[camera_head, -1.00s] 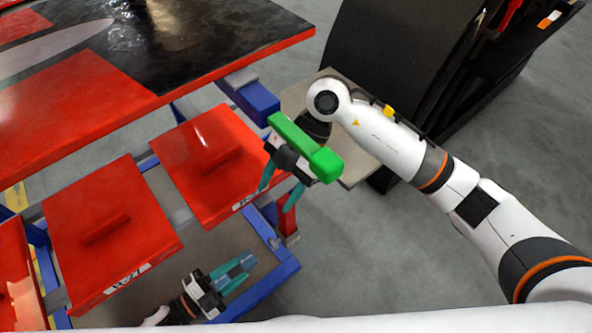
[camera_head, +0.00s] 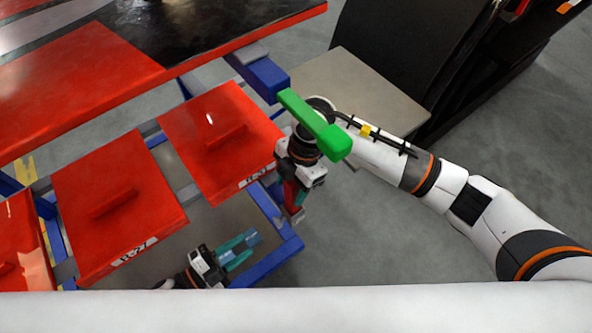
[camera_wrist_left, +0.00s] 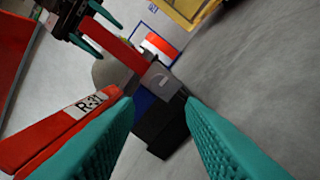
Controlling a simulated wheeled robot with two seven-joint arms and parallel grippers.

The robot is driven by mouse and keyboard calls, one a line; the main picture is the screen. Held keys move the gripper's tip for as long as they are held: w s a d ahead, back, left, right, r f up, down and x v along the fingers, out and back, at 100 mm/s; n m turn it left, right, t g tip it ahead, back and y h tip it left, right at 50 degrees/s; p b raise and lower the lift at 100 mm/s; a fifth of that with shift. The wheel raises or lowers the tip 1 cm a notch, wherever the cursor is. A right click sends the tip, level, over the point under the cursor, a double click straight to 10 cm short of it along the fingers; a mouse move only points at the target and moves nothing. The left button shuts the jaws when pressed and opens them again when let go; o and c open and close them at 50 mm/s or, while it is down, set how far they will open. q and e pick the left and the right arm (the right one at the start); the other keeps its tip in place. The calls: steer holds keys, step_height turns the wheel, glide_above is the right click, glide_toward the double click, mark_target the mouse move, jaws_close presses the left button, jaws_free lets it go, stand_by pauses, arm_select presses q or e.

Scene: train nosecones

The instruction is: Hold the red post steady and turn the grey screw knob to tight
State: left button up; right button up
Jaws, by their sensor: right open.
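The red post (camera_head: 291,193) hangs at the right corner of the blue cart frame, partly hidden by my right gripper. In the left wrist view the post (camera_wrist_left: 112,45) slants down to the grey screw knob (camera_wrist_left: 160,80) at its end. My right gripper (camera_head: 298,194) points down at the post with its fingers apart; whether they touch it I cannot tell. It also shows at the top left of the wrist view (camera_wrist_left: 88,28). My left gripper (camera_head: 246,248) is open and empty, left of the post. Its teal fingers (camera_wrist_left: 160,130) point toward the knob, apart from it.
Red panels (camera_head: 118,205) marked with labels sit on the cart at left. A beige surface (camera_head: 375,90) and a black cabinet stand behind. Floor right of the post is clear.

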steer(key=shift+s+a+f, duration=0.1)
steer(key=shift+f, duration=0.45)
